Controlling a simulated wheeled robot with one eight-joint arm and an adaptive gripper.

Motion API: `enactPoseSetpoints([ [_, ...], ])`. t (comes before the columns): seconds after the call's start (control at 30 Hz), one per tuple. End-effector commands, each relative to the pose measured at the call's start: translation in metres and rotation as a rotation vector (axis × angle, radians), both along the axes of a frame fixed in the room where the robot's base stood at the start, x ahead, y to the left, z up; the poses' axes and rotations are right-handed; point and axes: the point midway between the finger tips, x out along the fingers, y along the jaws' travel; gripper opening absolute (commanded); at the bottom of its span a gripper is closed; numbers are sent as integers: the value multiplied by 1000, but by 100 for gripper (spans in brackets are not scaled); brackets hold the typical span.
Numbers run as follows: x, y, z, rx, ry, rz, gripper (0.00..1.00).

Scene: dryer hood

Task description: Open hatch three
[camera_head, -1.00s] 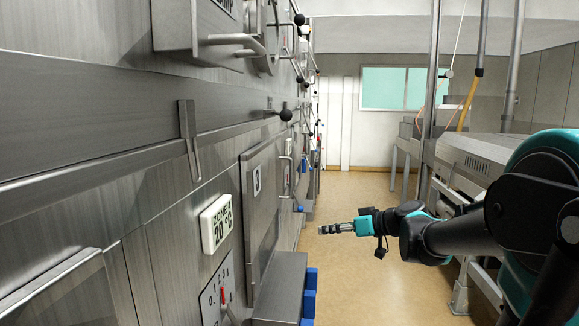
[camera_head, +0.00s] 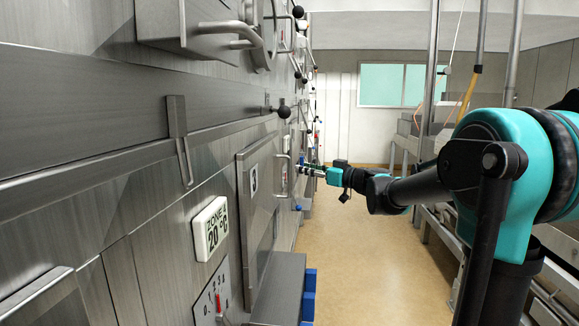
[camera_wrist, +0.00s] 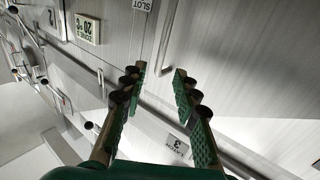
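My gripper (camera_head: 312,171) reaches out level along the steel wall of the machine, beyond the nearer numbered hatch. In the wrist view my gripper (camera_wrist: 160,72) is open, with nothing between its green pads. A thin bar handle (camera_wrist: 166,45) on a steel panel lies just past the fingertips; I cannot tell whether it touches them.
A zone display (camera_head: 210,228) and a red-handled lever (camera_head: 219,303) are on the near wall. A steel ledge with blue parts (camera_head: 309,295) juts out below. Black-knobbed levers (camera_head: 284,112) stick out above. The tan floor (camera_head: 350,265) is clear; framed equipment stands right.

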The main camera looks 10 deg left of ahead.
Motion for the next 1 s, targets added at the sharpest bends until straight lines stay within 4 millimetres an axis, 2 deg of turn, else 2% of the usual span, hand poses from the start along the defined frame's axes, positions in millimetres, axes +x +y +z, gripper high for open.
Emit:
enactPoseSetpoints([
  [0.2, 25, 35, 0, 0, 0, 3, 30],
  [0.4, 40, 56, 0, 0, 0, 1, 30],
  [0.6, 45, 64, 0, 0, 0, 0, 30],
  [0.83, 46, 64, 0, 0, 0, 0, 30],
  [0.87, 46, 64, 0, 0, 0, 0, 29],
  [1.0, 46, 64, 0, 0, 0, 0, 12],
])
